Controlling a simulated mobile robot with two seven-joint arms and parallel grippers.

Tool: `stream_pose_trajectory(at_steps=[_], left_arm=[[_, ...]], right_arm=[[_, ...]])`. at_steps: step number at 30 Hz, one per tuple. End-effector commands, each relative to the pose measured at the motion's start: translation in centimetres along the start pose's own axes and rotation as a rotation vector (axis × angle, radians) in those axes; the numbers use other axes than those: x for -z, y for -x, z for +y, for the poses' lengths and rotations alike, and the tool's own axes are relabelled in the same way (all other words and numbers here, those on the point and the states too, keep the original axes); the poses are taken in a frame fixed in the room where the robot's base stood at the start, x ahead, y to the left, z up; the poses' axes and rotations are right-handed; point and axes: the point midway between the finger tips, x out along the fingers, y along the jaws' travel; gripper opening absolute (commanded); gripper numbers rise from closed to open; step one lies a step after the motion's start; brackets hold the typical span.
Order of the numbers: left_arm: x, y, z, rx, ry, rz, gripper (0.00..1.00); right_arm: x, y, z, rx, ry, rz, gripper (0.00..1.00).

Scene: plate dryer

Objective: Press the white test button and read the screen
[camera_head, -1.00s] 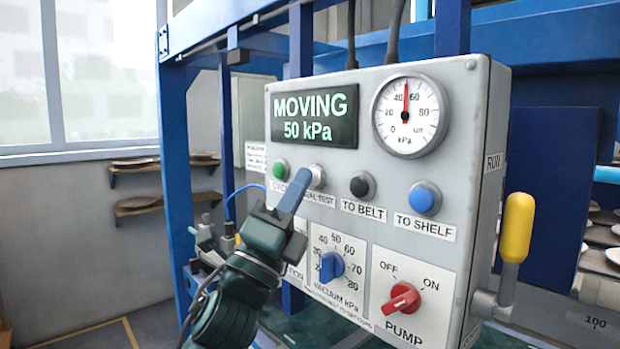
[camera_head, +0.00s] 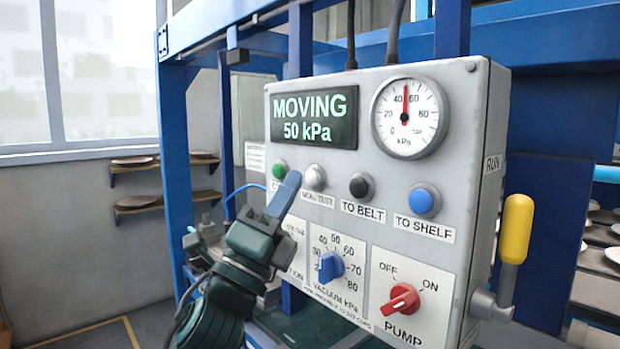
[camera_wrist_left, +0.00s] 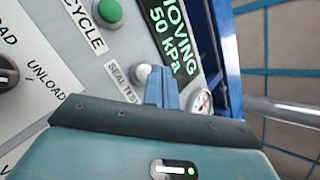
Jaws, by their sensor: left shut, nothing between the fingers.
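The white test button (camera_head: 315,177) is on the grey control box, between a green and a black button. It also shows in the left wrist view (camera_wrist_left: 143,73), beside a label reading "SEAL TEST". The screen (camera_head: 314,117) above it reads "MOVING 50 kPa" in green letters. My left gripper (camera_head: 290,181) is shut and empty, its blue fingertips just left of the white button in the head view. In the left wrist view the fingers (camera_wrist_left: 162,88) overlap the button's edge; I cannot tell whether they touch it. My right gripper is not in view.
The box also carries a green button (camera_head: 280,170), black button (camera_head: 362,186), blue button (camera_head: 424,199), a blue vacuum knob (camera_head: 331,266) and a red pump knob (camera_head: 401,299). The gauge (camera_head: 410,116) needle points near 50. A yellow handle (camera_head: 516,229) sticks out at the right.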

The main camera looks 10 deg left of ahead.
Motion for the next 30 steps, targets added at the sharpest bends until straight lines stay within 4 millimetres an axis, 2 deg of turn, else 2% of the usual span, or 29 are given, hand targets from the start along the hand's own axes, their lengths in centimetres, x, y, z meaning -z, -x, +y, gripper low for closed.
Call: stream_pose_trajectory(at_steps=[18,29,30], left_arm=[[-2.5,3.4,-2.5,-0.001,-0.001,0.000,0.00],[-2.5,3.5,-2.5,0.000,0.000,0.000,0.00],[-2.3,3.8,-1.6,-0.029,0.035,0.000,0.00]], right_arm=[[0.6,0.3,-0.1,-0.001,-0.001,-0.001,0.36],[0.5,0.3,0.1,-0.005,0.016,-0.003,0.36],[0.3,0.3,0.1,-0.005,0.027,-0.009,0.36]])
